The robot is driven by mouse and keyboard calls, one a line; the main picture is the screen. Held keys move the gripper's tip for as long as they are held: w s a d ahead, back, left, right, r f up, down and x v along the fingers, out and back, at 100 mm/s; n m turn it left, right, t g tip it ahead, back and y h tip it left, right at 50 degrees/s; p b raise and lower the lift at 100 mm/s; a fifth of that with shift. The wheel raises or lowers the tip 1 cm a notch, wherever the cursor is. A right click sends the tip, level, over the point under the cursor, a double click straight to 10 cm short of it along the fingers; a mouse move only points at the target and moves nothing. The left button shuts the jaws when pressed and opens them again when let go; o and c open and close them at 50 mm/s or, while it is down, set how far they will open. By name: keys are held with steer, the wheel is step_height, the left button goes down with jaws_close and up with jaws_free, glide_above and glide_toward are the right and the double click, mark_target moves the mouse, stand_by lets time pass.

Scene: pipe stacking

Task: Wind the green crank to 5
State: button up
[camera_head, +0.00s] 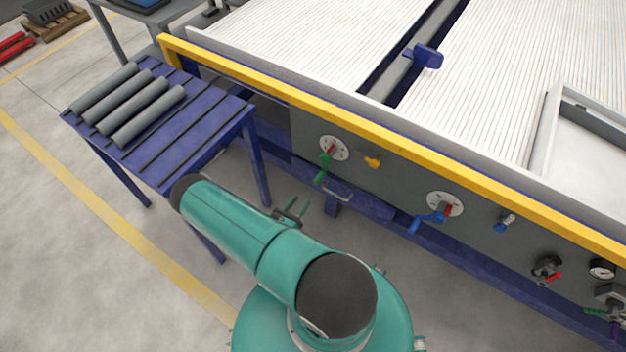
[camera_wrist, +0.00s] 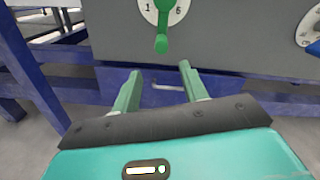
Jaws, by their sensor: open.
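The green crank (camera_head: 322,170) sits on a white round dial (camera_head: 341,146) on the grey machine front, with a red part at its hub. In the wrist view the crank (camera_wrist: 162,32) hangs down over the dial (camera_wrist: 181,12), its handle end lowest. The figures 1 and 6 show on either side of it; the upper dial is cut off. My gripper (camera_wrist: 160,71) is open and empty, its green fingers apart below the crank and not touching it. In the head view the gripper (camera_head: 292,209) shows small beyond my arm, lower left of the crank.
A yellow rail (camera_head: 400,150) runs above. A blue table (camera_head: 190,150) with several grey pipes stands left. A small metal handle (camera_head: 338,194) lies below the green crank.

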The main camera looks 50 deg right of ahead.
mark_target(315, 184)
steer(key=d, duration=1.2)
steer(key=shift+w+d, duration=0.15)
steer(key=shift+w, duration=0.25)
jaws_close()
